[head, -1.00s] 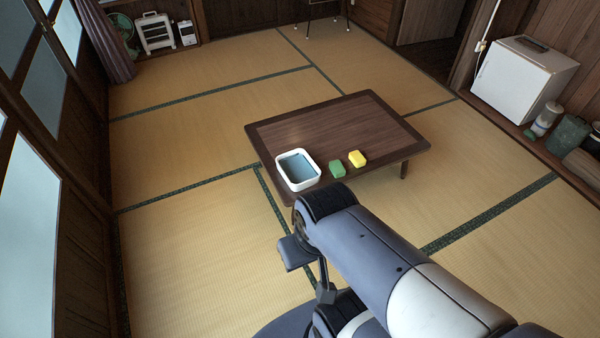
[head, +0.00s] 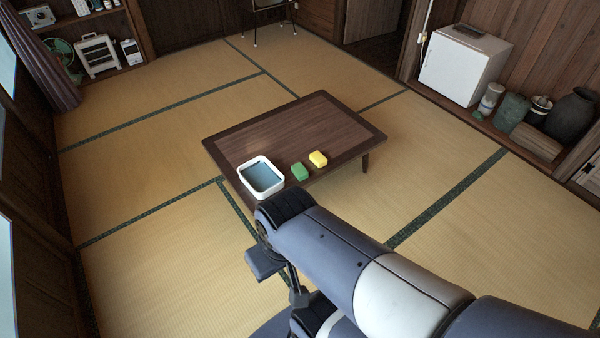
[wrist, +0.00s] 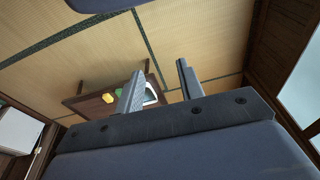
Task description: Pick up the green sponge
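The green sponge (head: 299,171) lies on the low brown table (head: 330,137), near its front edge. It sits between a yellow sponge (head: 318,159) and a white basin (head: 248,180) with blue-grey inside. In the wrist view the green sponge (wrist: 118,92) shows small and partly covered by a finger, beside the yellow sponge (wrist: 107,98) and the basin (wrist: 151,97). My gripper (wrist: 160,82) has its two fingers wide apart with nothing between them, well away from the table. In the head view my arm hides the gripper itself.
Open tatami floor (head: 170,135) surrounds the table. A white fridge (head: 462,65) stands at the right wall with jars and a dark pot (head: 572,119) beside it. A heater (head: 97,54) stands at the far left. The table's legs (head: 365,163) are short.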

